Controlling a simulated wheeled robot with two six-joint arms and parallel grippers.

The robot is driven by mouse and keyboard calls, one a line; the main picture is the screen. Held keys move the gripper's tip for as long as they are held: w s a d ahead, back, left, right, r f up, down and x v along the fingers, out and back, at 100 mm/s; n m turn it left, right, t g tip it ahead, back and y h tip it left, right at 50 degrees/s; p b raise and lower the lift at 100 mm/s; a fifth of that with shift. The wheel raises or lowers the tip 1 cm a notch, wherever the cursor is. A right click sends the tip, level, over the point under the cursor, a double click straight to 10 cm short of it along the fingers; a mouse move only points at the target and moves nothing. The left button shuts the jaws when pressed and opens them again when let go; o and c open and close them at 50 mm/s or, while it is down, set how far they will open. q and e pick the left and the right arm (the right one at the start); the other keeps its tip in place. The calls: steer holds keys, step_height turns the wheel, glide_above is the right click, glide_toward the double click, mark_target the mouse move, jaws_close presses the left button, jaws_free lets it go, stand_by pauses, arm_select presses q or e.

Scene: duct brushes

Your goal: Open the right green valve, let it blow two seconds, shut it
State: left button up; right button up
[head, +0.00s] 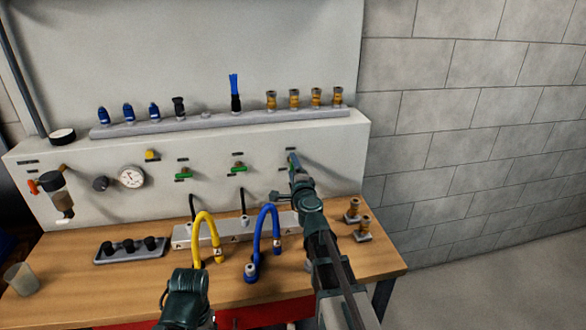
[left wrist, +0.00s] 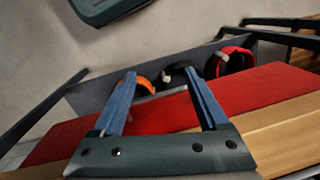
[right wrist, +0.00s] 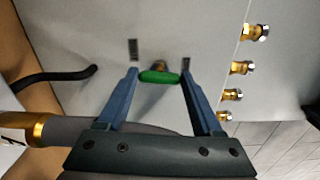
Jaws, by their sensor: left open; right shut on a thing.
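My right gripper (head: 293,160) is at the panel, over the right green valve. In the right wrist view the green valve handle (right wrist: 160,77) lies between the fingertips, which are shut on it. The handle runs crosswise to the small dark labels beside it. In the head view the gripper mostly hides this valve. The left green valve (head: 183,174) and the middle green valve (head: 238,169) have level handles. My left gripper (left wrist: 160,75) is open and empty, above the red surface at the bench front.
A gauge (head: 131,178) is left on the panel. Blue and brass fittings line a grey rail (head: 215,123) above. Yellow hose (head: 205,225) and blue hose (head: 268,225) arch up from the bench. Brass-topped pieces (head: 362,222) stand at the right. A cup (head: 20,278) is at left.

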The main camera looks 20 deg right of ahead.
steer(key=shift+s, duration=0.1)
stand_by(0.3)
steer(key=o, duration=1.4)
steer(key=shift+c, duration=0.2)
